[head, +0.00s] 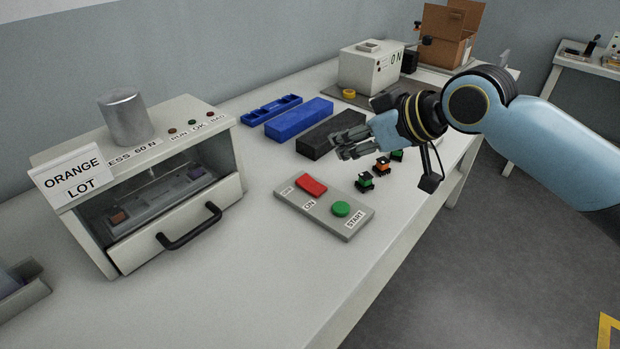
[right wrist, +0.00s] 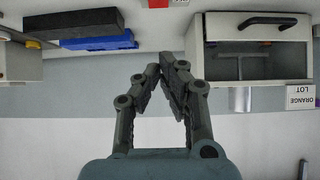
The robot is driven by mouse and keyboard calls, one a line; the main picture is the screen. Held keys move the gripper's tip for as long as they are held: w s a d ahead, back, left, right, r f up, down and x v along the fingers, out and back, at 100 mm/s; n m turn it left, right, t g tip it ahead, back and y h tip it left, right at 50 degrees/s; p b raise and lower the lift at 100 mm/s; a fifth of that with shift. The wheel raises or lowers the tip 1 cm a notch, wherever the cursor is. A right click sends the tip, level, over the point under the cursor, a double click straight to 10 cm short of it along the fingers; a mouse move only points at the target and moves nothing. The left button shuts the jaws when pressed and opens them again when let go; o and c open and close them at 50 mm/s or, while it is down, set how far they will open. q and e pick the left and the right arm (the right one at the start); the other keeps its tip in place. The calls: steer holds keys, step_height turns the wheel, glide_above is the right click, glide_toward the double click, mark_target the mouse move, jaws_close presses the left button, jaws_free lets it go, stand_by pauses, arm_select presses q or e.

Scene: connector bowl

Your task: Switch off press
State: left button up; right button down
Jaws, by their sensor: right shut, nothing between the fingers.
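The press (head: 160,170) is a white cabinet at the left with a silver cylinder on top, an "ORANGE LOT" sign and a drawer with a black handle. It also shows upside down in the right wrist view (right wrist: 250,60). A grey control box (head: 322,212) lies on the table in front of it. The box has a red rocker switch (head: 311,185) between OFF and ON labels, and a green START button (head: 341,209). I cannot tell which side of the rocker is down. My right gripper (head: 347,147) is shut and empty, above the table beyond the control box, touching neither. My left gripper is out of view.
Small connectors (head: 365,182) in green and orange stand right of the control box. A black block (head: 330,136), a blue block (head: 299,118) and a blue tray (head: 271,109) lie behind. A white "0 N" box (head: 370,68) and a cardboard box (head: 447,40) stand farther back. The table front is clear.

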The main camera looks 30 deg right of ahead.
steer(key=shift+s+r, duration=0.1)
steer(key=shift+r, duration=0.1)
steer(key=shift+f, duration=0.1)
glide_above(309, 183)
steer(key=s, duration=0.1)
steer(key=f, duration=0.5)
steer(key=shift+d+f, duration=0.2)
steer(key=f, duration=0.1)
steer(key=w+f, duration=0.1)
steer(key=f, duration=0.1)
steer(key=shift+a+f, duration=0.2)
steer(key=shift+f, duration=0.1)
steer(key=shift+w+f, duration=0.1)
steer(key=shift+f, duration=0.45)
